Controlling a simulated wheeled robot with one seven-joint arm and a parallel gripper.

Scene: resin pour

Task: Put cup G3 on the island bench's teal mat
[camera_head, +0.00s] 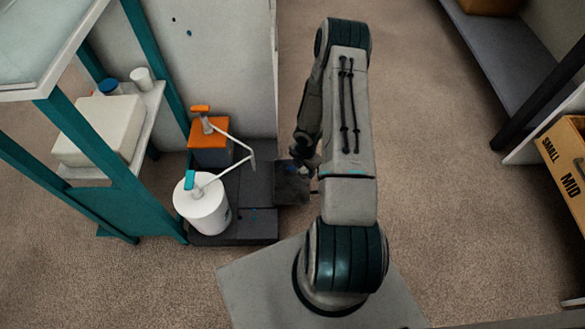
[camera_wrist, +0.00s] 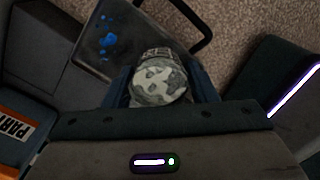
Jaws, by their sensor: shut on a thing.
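My gripper (camera_wrist: 163,88) is shut on a cup (camera_wrist: 160,80) between its two dark fingers. The cup's round top shows a mottled grey and white pattern, and a marking on its far side is too small to read surely as G3. In the head view my gripper (camera_head: 304,165) is at the right edge of a dark square tray (camera_head: 291,184), low beside the pump stand, and the cup is hard to make out there. No teal mat shows in either view, and I cannot make out the island bench.
A white tub (camera_head: 203,212) with a teal pump and an orange container (camera_head: 210,145) with an orange pump stand on a dark platform (camera_head: 262,223). A teal-framed shelf (camera_head: 150,105) is at left. Open carpet lies between.

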